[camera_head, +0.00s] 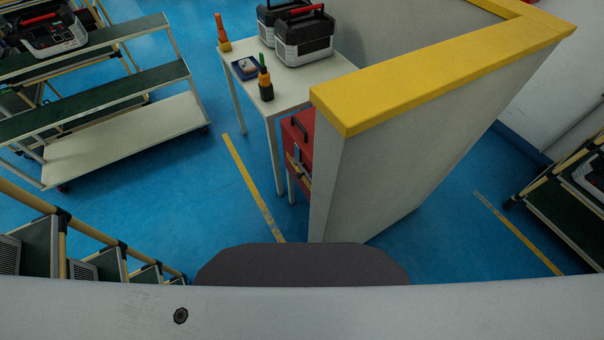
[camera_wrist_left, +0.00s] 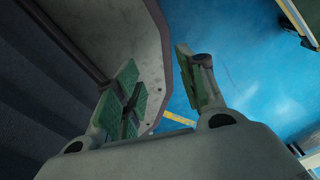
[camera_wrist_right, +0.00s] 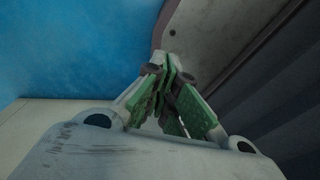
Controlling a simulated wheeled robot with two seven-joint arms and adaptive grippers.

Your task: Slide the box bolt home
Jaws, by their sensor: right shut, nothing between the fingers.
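A red box (camera_head: 290,133) with a dark handle stands beside the small table, partly hidden behind the yellow-topped partition. A small metal and yellow fitting (camera_head: 299,170) shows on its visible side; it may be the bolt, but it is too small to tell its position. Neither gripper shows in the head view. In the left wrist view my left gripper (camera_wrist_left: 162,88) has its green-padded fingers apart, with nothing between them. In the right wrist view my right gripper (camera_wrist_right: 172,85) has its fingers together and empty. Neither wrist view shows the box.
The partition (camera_head: 430,75) stands ahead, close to the red box. The white table (camera_head: 250,92) holds black-and-white cases (camera_head: 305,45), bottles (camera_head: 265,85) and a blue tray (camera_head: 243,72). Shelf carts (camera_head: 125,140) stand at left, a rack (camera_head: 575,210) at right. Blue floor (camera_head: 170,200) is open between.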

